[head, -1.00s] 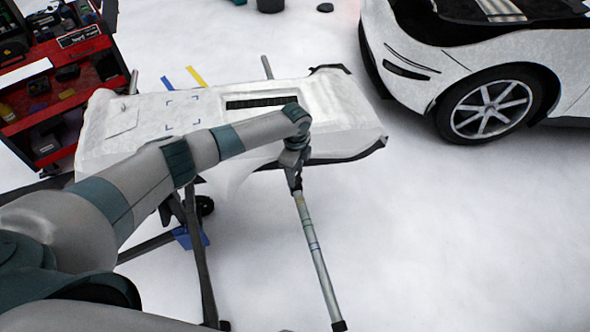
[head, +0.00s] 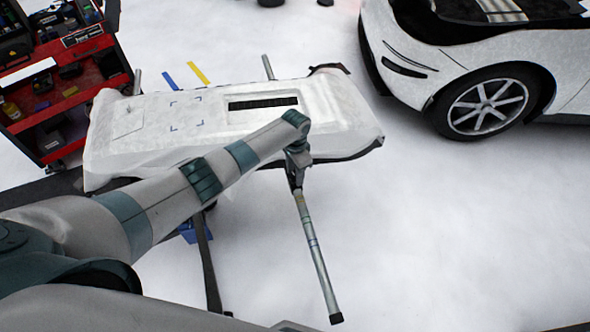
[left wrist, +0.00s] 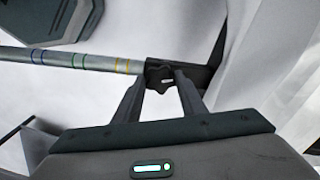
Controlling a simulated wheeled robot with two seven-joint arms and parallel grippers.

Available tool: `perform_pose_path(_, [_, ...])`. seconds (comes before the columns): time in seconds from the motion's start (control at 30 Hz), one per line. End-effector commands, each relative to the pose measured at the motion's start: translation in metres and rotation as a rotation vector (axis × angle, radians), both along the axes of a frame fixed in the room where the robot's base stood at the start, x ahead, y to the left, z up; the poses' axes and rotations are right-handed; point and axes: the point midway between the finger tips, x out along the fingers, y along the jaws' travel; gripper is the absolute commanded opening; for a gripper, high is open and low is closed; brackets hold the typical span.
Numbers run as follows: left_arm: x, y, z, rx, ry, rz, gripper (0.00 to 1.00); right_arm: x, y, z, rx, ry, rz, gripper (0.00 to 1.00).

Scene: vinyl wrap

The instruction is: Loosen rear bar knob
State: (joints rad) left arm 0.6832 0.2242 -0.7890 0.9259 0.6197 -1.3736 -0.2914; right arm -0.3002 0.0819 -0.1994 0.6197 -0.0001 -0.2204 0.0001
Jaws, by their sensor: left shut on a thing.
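The rear bar (head: 314,252) is a grey tube with a black end cap, sticking out from the near side of the stand under the white-covered bumper. In the left wrist view the bar (left wrist: 60,60) carries blue, green and yellow bands. The dark lobed knob (left wrist: 160,78) sits at the bar's inner end on a black clamp block. My left gripper (head: 295,180) is at that inner end. In the left wrist view its two fingers (left wrist: 160,84) are closed around the knob. The head view hides the knob behind the gripper. My right gripper does not show.
The bumper (head: 215,125) lies on a stand with dark legs (head: 208,265). A red tool cart (head: 60,90) stands at the left, and a white car (head: 480,75) at the upper right. The pale floor right of the bar is clear.

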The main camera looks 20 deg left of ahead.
Motion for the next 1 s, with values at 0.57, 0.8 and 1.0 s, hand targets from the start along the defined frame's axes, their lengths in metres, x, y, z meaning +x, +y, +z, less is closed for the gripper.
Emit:
perform_pose_path(0.57, [0.001, -0.001, 0.003, -0.001, -0.001, 0.547, 0.15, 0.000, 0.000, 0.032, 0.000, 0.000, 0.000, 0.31])
perform_pose_path(0.8, [0.002, -0.001, 0.003, -0.003, -0.002, 0.766, 0.15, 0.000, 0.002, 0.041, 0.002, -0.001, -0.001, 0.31])
perform_pose_path(1.0, [0.002, 0.000, 0.003, -0.002, -0.003, 0.908, 0.15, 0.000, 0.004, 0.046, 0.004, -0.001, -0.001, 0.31])
